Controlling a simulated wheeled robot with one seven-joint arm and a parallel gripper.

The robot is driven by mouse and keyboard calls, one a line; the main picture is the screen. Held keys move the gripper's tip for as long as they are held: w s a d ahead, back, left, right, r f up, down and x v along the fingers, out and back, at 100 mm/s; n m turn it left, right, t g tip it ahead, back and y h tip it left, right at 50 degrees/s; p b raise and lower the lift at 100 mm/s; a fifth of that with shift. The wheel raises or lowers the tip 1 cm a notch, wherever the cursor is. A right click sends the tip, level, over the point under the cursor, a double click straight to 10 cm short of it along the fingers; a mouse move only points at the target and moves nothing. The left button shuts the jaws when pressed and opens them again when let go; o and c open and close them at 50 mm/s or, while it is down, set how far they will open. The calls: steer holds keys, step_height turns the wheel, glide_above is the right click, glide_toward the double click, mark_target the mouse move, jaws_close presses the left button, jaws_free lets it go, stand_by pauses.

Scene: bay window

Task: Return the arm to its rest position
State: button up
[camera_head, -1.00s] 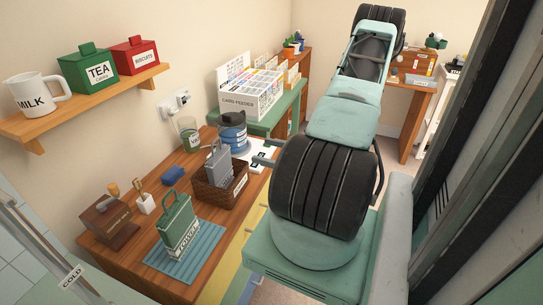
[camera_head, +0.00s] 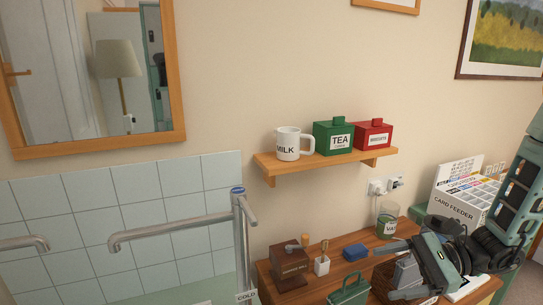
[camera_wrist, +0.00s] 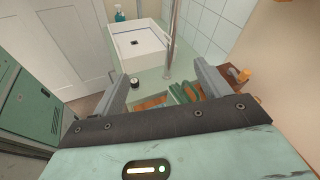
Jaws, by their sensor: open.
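My gripper (camera_head: 392,270) is at the lower right of the head view, above the right part of the wooden table (camera_head: 320,289). Its two fingers are spread apart and point left. In the wrist view the open fingers (camera_wrist: 163,88) have nothing held between them; a green item (camera_wrist: 186,92) shows beyond them, lower down. My arm reaches in from the right edge and is bent, in front of the card feeder box (camera_head: 455,207).
A shelf (camera_head: 268,164) with a milk jug and two tins is above. A tall tap (camera_head: 240,235) stands left. A white sink (camera_wrist: 140,45) shows beyond the fingers.

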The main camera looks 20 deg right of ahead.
steer(key=s+a+r+n+g+h, duration=0.1)
steer(key=s+a+r+n+h, duration=0.1)
steer(key=a+n, duration=0.5)
steer(key=s+a+r+n+g+h, duration=0.2)
steer(key=s+a+n+h, duration=0.3)
steer(key=n, duration=0.6)
steer(key=s+a+r+n+g+h, duration=0.2)
steer(key=s+a+n+h, duration=0.2)
steer(key=a, duration=0.7)
steer(key=n+h, duration=0.2)
steer(key=n, duration=0.2)
steer(key=shift+s+r+n, duration=0.25)
steer(key=shift+n, duration=0.15)
